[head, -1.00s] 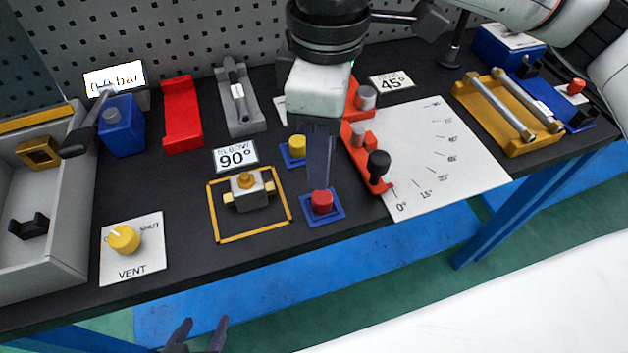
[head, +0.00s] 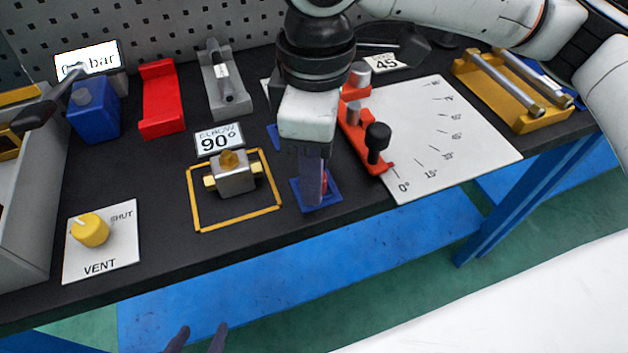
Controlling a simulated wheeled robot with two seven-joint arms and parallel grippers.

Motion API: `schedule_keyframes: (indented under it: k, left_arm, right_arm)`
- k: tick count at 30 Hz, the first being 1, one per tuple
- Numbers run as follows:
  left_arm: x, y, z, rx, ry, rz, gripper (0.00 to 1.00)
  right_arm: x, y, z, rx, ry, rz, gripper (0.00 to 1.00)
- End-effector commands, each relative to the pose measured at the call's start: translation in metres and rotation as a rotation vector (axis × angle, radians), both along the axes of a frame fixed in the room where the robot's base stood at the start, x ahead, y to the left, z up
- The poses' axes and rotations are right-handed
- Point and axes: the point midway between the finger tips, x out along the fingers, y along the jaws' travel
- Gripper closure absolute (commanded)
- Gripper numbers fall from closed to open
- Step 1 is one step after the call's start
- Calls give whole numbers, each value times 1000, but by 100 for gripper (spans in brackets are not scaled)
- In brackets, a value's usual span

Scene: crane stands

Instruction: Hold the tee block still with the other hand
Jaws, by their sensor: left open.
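The tee block (head: 237,180), a grey metal block with brass fittings on its sides and top, sits inside a yellow outline (head: 234,223) on the bench. My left gripper (head: 196,342) shows only as two dark fingertips at the bottom edge; they are apart, empty, and well in front of the bench. My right gripper (head: 312,190) comes down from above, right of the tee block and apart from it. Its fingers are seen edge-on over a blue plate (head: 331,200) and mostly hide a red peg; whether they grip it I cannot tell.
A white card with a yellow VENT knob (head: 90,230) lies left of the tee block. The "ELBOW 90°" sign (head: 219,140) stands behind it. An orange lever fixture (head: 358,142) on a white angle plate (head: 455,150) stands right of my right gripper. Bench in front of the block is clear.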

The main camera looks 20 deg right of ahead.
Motion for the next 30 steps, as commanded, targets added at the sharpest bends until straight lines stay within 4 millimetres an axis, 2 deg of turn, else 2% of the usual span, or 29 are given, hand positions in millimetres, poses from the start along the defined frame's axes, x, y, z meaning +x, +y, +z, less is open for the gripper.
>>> schedule_keyframes:
  k: [8, 12, 14, 15, 20, 30]
  left_arm:
    - [-2, 1, -3, 3, 5, 0, 47]
    - [-3, 2, -6, 6, 11, 0, 47]
    - [-3, 2, -7, 6, 12, 0, 47]
    - [-3, 2, -7, 6, 12, 0, 47]
    - [-2, 2, -3, 5, 10, 1, 47]
    - [1, 2, 18, 4, 1, 1, 47]
  right_arm:
    - [0, 0, -2, 0, -1, 0, 64]
    - [0, 0, -2, 0, -1, 0, 88]
    - [0, 0, -2, 0, -1, 0, 98]
    - [0, 0, -2, 0, -1, 0, 100]
    - [0, 0, 1, 0, -1, 0, 100]
    - [0, 0, 12, 0, 1, 0, 100]
